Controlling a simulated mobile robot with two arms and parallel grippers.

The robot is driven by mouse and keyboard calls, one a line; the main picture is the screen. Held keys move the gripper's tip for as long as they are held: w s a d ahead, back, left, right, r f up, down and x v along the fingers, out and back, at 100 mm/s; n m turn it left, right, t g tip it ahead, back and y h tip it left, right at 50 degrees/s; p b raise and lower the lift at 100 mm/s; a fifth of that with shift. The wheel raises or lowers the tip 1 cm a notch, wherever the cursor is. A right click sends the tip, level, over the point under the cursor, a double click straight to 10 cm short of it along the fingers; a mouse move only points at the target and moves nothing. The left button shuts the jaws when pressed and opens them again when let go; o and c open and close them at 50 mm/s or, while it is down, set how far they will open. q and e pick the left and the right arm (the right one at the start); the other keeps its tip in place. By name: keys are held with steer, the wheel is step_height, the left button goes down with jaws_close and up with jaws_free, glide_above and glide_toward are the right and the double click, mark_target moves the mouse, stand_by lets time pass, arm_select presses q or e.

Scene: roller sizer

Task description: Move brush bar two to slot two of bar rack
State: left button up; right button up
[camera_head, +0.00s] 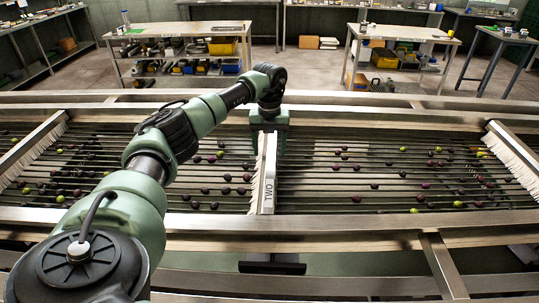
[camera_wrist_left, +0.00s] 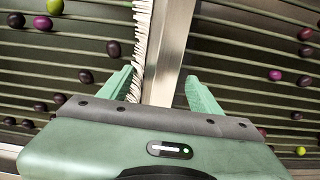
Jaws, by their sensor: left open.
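Brush bar two (camera_head: 268,185) is a metal bar with white bristles along its left side and a plate reading "TWO" at its near end. It lies across the sizer's rollers. In the left wrist view the bar (camera_wrist_left: 172,45) runs up between the fingers. My left gripper (camera_head: 269,132) is over the far part of the bar. In the left wrist view its green fingers (camera_wrist_left: 160,75) are apart, one on each side of the bar. Finger contact cannot be told. My right gripper does not show. I cannot make out a bar rack.
Other bristled bars lie at the left (camera_head: 35,147) and right (camera_head: 512,155) of the sizer. Dark, purple and green olives lie scattered on the rollers (camera_head: 330,185). Metal rails (camera_head: 400,240) frame the sizer. Cluttered workbenches (camera_head: 180,30) stand behind, beyond open floor.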

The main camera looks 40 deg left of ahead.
arm_select(q)
steer(key=c, duration=1.4)
steer(key=shift+w+r, duration=0.1)
steer(key=shift+r, duration=0.6)
step_height(320, 180, up, 11)
steer(key=b, duration=0.3)
step_height(320, 180, up, 6)
steer(key=r, duration=0.1)
glide_above(270, 151)
steer(key=shift+r+p, duration=0.35)
steer(key=shift+p, duration=0.15)
steer(key=shift+f, duration=0.1)
